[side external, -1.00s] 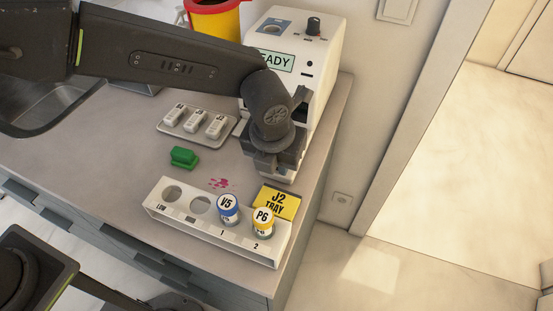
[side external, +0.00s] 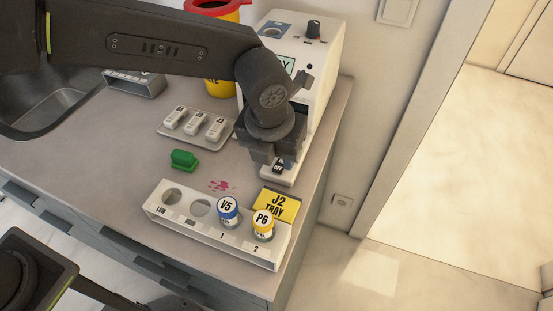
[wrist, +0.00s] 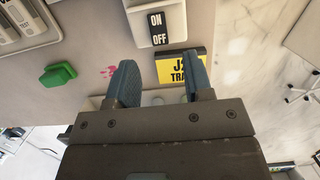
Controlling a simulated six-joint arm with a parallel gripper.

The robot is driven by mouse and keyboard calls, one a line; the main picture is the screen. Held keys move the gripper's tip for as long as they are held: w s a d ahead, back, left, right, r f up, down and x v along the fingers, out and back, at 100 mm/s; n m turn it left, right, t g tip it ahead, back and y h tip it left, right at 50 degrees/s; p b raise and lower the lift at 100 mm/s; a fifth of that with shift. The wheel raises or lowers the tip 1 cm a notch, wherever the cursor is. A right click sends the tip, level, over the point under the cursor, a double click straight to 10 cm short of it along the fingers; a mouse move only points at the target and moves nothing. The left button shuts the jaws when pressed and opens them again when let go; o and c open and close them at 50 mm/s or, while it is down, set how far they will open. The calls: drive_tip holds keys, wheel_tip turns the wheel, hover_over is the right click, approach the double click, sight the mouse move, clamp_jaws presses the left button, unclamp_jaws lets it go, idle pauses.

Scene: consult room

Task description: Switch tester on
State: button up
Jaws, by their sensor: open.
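The white tester (side external: 318,75) stands at the back right of the counter, with a dial on top and a green screen (side external: 288,64) mostly hidden by my arm. Its low front base carries a black switch plate (side external: 279,166), partly hidden by my gripper. In the wrist view the ON/OFF plate (wrist: 158,28) shows just beyond my fingertips; I cannot tell the switch position. My gripper (wrist: 160,80) is open and empty, its two fingers apart. In the side view my gripper (side external: 270,152) hangs over the front of the base, beside the switch.
A yellow J2 tray card (side external: 280,204), a green block (side external: 184,159) and a grey tray (side external: 165,138) of white cassettes are near. A yellow bin (side external: 218,92) stands behind.

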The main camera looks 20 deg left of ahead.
wheel_tip(320, 180, up, 10)
drive_tip(key=s, duration=0.2)
drive_tip(key=shift+f, duration=0.2)
drive_tip(key=s+a+r+n+t, duration=0.1)
drive_tip(key=s+a+r+n, duration=0.15)
drive_tip(key=a+n, duration=0.6)
drive_tip(key=s+a+r+n, duration=0.1)
drive_tip(key=a+r+n, duration=0.3)
drive_tip(key=a+n, duration=0.5)
drive_tip(key=s+a+f+n+t, duration=0.2)
drive_tip(key=s+a+f+n, duration=0.3)
drive_tip(key=s+a+n, duration=0.7)
drive_tip(key=a+n, duration=0.1)
drive_tip(key=n, duration=0.5)
drive_tip(key=shift+a, duration=0.15)
